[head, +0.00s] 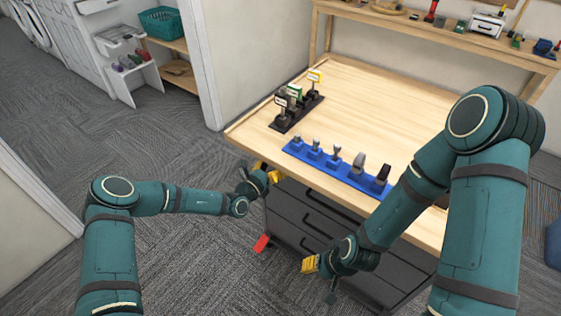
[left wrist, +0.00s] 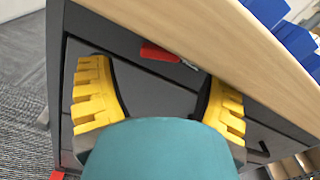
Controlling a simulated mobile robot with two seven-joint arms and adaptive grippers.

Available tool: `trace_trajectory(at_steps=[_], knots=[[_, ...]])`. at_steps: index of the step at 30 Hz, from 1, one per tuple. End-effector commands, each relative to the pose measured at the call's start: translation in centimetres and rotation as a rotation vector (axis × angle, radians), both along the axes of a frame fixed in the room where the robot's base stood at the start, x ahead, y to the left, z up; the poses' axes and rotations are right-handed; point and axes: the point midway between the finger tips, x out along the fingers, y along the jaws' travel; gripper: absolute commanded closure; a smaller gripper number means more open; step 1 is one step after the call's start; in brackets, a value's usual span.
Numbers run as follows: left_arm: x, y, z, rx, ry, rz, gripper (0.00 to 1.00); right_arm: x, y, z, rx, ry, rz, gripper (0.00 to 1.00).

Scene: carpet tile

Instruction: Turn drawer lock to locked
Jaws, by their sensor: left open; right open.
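The dark drawer cabinet (head: 300,218) stands under the wooden bench top, with several drawers and dark bar handles. In the left wrist view, a red piece (left wrist: 159,52) with a small silver part beside it sits high on the drawer front, just below the bench edge. It looks like the drawer lock; its locked state cannot be told. My left gripper (head: 265,173) is at the cabinet's upper left corner. Its yellow fingers (left wrist: 160,85) are open and empty, spread on either side below the red piece. My right gripper (head: 311,264) is open and empty in front of the lower drawers.
The bench top (head: 375,105) carries a blue rack (head: 325,163) and a black rack (head: 285,118) of small items. A red piece (head: 262,243) sticks out at the cabinet's lower left. Carpet floor (head: 150,135) is free to the left.

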Motion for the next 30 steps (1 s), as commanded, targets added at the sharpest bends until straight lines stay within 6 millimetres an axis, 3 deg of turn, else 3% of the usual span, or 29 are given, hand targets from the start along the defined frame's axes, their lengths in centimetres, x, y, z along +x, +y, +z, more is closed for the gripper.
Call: trace_trajectory(at_steps=[7, 19, 25, 30], knots=[[2.4, -1.8, 0.0, -0.001, -0.001, -0.001, 0.22, -0.2, 0.0, -0.6, 0.001, 0.004, 0.004, 0.53], [2.8, -2.1, 0.0, 0.000, 0.000, 0.000, 0.21, -0.2, 0.0, -0.6, 0.001, 0.005, 0.004, 0.53], [2.8, -2.0, 0.0, 0.000, 0.000, 0.000, 0.90, -0.2, 0.0, -0.6, 0.001, 0.005, 0.004, 0.53], [2.8, -2.1, 0.1, -0.016, 0.012, 0.000, 0.90, -0.2, 0.0, -0.4, 0.000, 0.004, 0.003, 0.53]])
